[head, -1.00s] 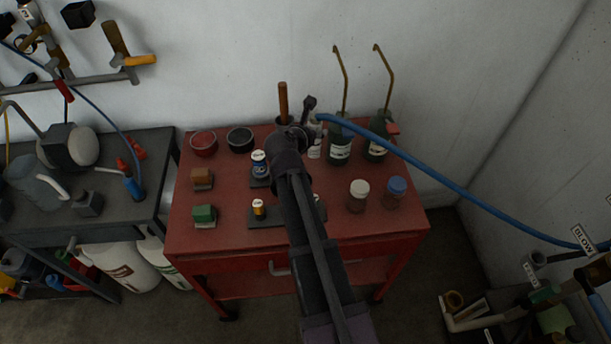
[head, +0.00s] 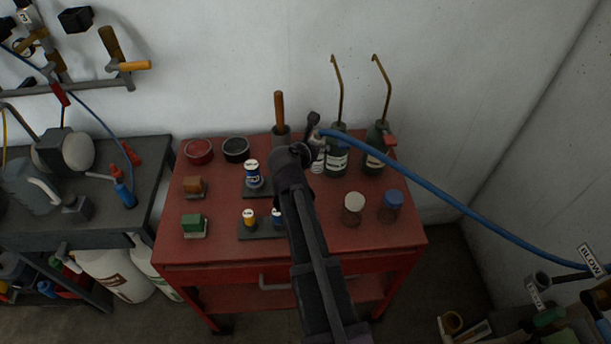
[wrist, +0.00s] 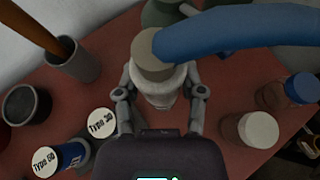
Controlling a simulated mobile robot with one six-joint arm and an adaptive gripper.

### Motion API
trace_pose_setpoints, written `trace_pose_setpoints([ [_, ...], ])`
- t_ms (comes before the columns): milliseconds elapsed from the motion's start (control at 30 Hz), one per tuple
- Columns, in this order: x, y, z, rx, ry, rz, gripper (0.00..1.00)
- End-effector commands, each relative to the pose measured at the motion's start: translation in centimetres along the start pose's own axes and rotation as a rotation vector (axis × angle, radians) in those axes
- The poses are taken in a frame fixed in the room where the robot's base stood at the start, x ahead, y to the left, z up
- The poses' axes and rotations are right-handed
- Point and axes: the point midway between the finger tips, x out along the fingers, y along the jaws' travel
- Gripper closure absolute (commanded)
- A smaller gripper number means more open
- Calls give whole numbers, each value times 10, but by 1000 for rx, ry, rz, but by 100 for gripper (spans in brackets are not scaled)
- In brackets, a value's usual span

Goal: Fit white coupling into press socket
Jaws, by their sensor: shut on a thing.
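My gripper (wrist: 160,96) is shut on a pale, round-bodied piece (wrist: 165,90), which I take for the white coupling. One finger is on each side of it, and it has a grey-beige top. The thick blue hose (wrist: 235,25) meets or crosses this top; I cannot tell which. In the head view a white piece (head: 318,160) shows just right of my arm's end, under the hose end. The palm hides what lies below the grip. I cannot pick out the press socket in either view.
A cup with a wooden handle (wrist: 78,68) stands left of my gripper. White-topped cylinders marked Type 30 (wrist: 101,122) and Type 50 (wrist: 45,160) are lower left. A white-lidded jar (wrist: 252,130) and a blue-lidded jar (wrist: 300,88) stand right. Dark green bottles (head: 377,158) stand behind on the red bench (head: 330,262).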

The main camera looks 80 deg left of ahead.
Motion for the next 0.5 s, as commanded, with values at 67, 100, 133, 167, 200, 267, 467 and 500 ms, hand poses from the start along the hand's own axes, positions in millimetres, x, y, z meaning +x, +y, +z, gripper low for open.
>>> trace_pose_setpoints([
  [67,5,0,-8,0,-1,0,100],
  [100,6,0,-12,0,-1,0,100],
  [133,8,-1,-14,0,-1,-1,100],
  [167,9,-1,-17,0,-1,-1,100],
  [200,11,-1,-21,0,-1,-1,100],
  [267,14,-1,-26,0,-1,-1,100],
  [467,23,-1,-43,0,-1,-1,100],
  [500,24,-1,-45,0,-1,-1,100],
])
